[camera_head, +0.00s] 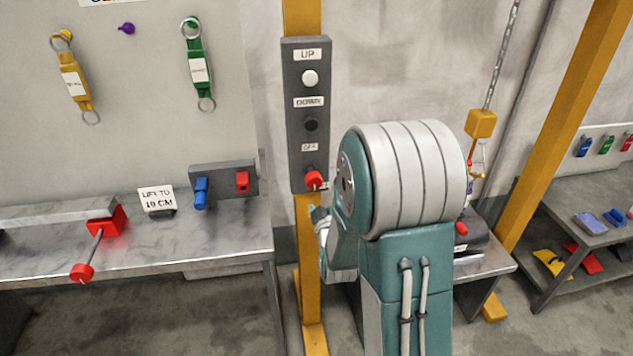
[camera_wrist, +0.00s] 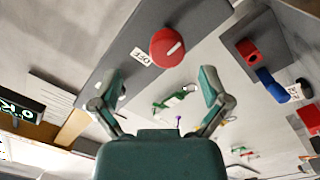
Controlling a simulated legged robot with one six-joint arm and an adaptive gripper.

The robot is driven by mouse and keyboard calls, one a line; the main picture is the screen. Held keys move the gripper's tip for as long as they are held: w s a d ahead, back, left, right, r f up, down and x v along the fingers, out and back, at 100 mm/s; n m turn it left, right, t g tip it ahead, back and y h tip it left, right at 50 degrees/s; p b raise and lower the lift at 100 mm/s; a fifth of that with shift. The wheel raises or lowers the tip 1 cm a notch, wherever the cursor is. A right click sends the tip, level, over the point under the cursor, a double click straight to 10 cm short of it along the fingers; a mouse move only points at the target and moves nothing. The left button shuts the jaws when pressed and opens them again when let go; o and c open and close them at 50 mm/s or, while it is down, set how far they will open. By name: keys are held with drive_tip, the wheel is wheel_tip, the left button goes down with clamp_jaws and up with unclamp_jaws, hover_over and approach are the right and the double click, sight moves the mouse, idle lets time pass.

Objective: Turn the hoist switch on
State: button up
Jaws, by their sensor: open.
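The hoist switch (camera_head: 313,179) is a red rotary knob at the bottom of a grey control panel (camera_head: 297,120) on a yellow post. The panel also has a white button under "UP" and a dark button under "DOWN". In the head view my gripper (camera_head: 318,216) is mostly hidden behind my arm, just below the knob.
A metal bench (camera_head: 225,225) stands left of the post, with a blue and red switch block (camera_head: 222,183) and a "LIFT TO 10 CM" sign (camera_head: 157,199). A hoist chain (camera_head: 498,55) hangs at right. A shelf (camera_head: 580,235) with padlocks stands far right.

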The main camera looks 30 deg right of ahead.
sight(310, 184)
drive_tip(key=w, duration=0.6)
drive_tip(key=shift+w+a+r, duration=0.1)
drive_tip(key=shift+w+a, duration=0.15)
drive_tip(key=shift+w, duration=0.05)
drive_tip(key=shift+w+d, duration=0.25)
drive_tip(key=shift+d, duration=0.75)
drive_tip(key=c, duration=0.3)
drive_tip(key=shift+a, duration=0.4)
drive_tip(key=c, duration=0.8)
